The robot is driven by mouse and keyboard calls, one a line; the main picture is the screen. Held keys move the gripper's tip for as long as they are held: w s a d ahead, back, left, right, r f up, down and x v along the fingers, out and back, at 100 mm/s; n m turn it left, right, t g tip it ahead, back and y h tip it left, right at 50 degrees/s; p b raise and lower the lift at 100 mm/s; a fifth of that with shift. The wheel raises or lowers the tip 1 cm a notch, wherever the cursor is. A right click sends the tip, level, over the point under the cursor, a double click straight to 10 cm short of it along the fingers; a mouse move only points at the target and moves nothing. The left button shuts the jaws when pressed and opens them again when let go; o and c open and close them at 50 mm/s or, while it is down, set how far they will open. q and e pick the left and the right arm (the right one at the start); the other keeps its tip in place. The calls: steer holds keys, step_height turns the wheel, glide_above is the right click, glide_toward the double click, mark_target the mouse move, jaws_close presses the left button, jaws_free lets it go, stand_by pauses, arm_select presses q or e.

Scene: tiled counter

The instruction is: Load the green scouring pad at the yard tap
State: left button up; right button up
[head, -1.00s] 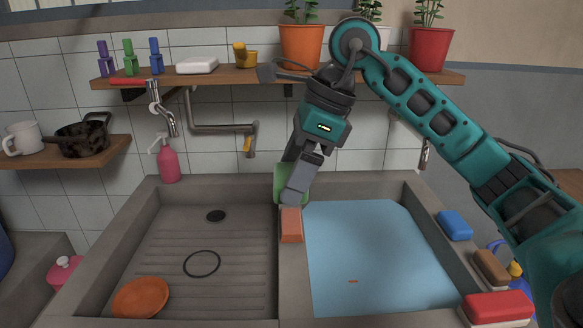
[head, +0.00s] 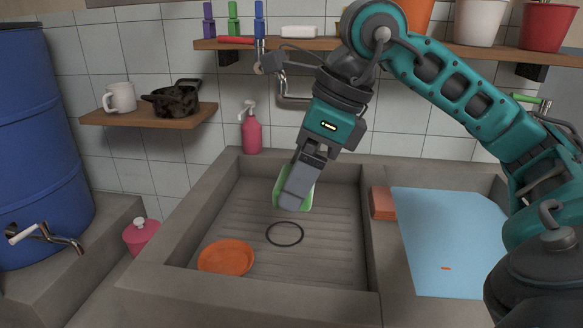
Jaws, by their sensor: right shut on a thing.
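The green scouring pad (head: 306,196) is between the fingers of my right gripper (head: 297,192), which is shut on it. The pad hangs above the ribbed left basin, and the fingers hide part of it. The yard tap is likely the metal tap (head: 50,238) with a pale handle on the blue barrel (head: 40,140) at the far left. The pad is well to the right of this tap. My left gripper is not in view.
An orange dish (head: 226,257) and a black ring (head: 284,233) lie in the left basin. A brick-coloured block (head: 382,203) sits on the divider beside the water-filled basin (head: 450,240). A pink lidded pot (head: 141,236) and a pink soap bottle (head: 251,132) stand left of and behind the basin.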

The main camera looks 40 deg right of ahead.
arm_select(q)
steer(key=p, duration=0.1)
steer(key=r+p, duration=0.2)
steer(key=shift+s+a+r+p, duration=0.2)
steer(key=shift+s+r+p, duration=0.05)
steer(key=shift+p, duration=0.15)
arm_select(e)
steer(key=w+d+f, duration=0.2)
steer(key=w+d, duration=0.5)
steer(key=w, duration=0.4)
steer(key=shift+w+d+f, duration=0.2)
steer(key=shift+w+f, duration=0.2)
arm_select(q)
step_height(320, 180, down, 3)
steer(key=b, duration=0.3)
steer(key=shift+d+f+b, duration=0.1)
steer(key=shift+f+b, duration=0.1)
steer(key=shift+b, duration=0.1)
arm_select(e)
steer(key=s+a, duration=0.1)
steer(key=s, duration=0.1)
steer(key=s+a, duration=0.3)
steer(key=s, duration=0.1)
steer(key=shift+s+a, duration=0.15)
steer(key=shift+s, duration=0.25)
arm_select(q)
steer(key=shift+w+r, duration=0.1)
